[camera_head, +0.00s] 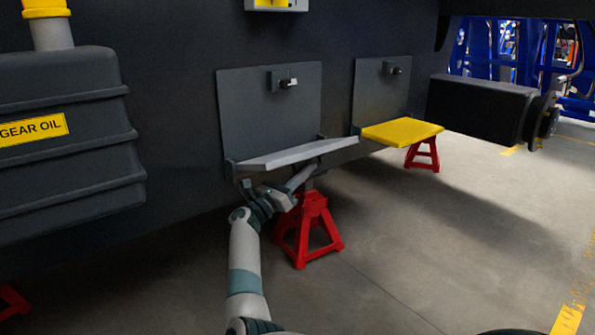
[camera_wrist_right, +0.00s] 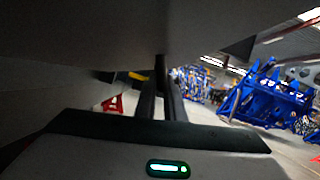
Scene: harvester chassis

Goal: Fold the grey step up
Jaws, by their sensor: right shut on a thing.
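The grey step (camera_head: 297,153) juts out from the lower edge of a dark grey back plate (camera_head: 247,112) on the chassis side. It looks folded down, near level; its exact tilt is hard to tell. A small latch knob (camera_head: 288,83) sits on the plate above it. My right gripper (camera_head: 312,168) is under the step's front part, shut on the step. In the right wrist view the step's underside (camera_wrist_right: 90,40) fills the top, and my right gripper's dark fingers (camera_wrist_right: 163,75) run close together up to it. Their exact contact is hidden. My left gripper is not in view.
A red stand (camera_head: 308,232) is just below the step and my right gripper. A yellow step (camera_head: 402,132) sticks out to the right. A dark gear oil tank (camera_head: 62,145) bulges out at left. The floor at front right is open.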

